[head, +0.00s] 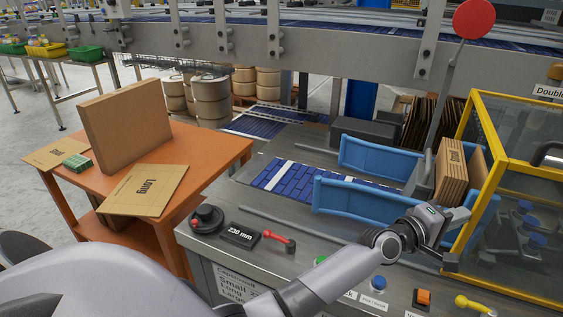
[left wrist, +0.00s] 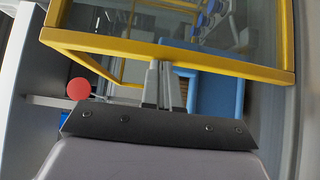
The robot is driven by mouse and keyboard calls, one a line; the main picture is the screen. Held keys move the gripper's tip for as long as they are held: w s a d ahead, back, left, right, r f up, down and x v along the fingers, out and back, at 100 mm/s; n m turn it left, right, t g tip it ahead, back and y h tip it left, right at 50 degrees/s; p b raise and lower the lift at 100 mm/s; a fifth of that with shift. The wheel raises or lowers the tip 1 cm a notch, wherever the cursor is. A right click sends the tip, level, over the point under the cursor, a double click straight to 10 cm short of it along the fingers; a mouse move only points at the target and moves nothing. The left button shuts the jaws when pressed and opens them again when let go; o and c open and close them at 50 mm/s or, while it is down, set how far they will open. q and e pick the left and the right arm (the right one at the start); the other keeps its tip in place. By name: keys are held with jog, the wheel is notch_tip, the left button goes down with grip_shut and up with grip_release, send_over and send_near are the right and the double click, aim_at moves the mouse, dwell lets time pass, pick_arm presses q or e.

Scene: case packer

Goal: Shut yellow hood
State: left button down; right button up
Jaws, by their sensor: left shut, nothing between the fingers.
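The yellow hood (head: 483,207) stands at the right of the head view, a yellow frame with clear panels and a dark handle (head: 550,153) at the picture's edge. Its far right side is cut off, and I cannot tell how far open it is. My left gripper (head: 457,240) is at the hood's lower left front corner. In the left wrist view, my left fingers (left wrist: 163,85) are together and empty, close to a yellow bar of the hood (left wrist: 215,65). I cannot tell whether they touch it. My right gripper is not in view.
Blue guides (head: 370,200) and upright cartons (head: 451,172) stand left of the hood. The console front has a red lever (head: 280,241), a black knob (head: 207,218), an orange switch (head: 423,297) and a yellow lever (head: 473,304). An orange table (head: 205,160) holds cardboard at left.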

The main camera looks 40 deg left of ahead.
pick_arm(q)
jog(key=shift+s+d+r, duration=0.1)
jog(key=shift+d+r, duration=0.05)
jog(key=shift+d, duration=0.3)
jog(key=shift+a, duration=0.1)
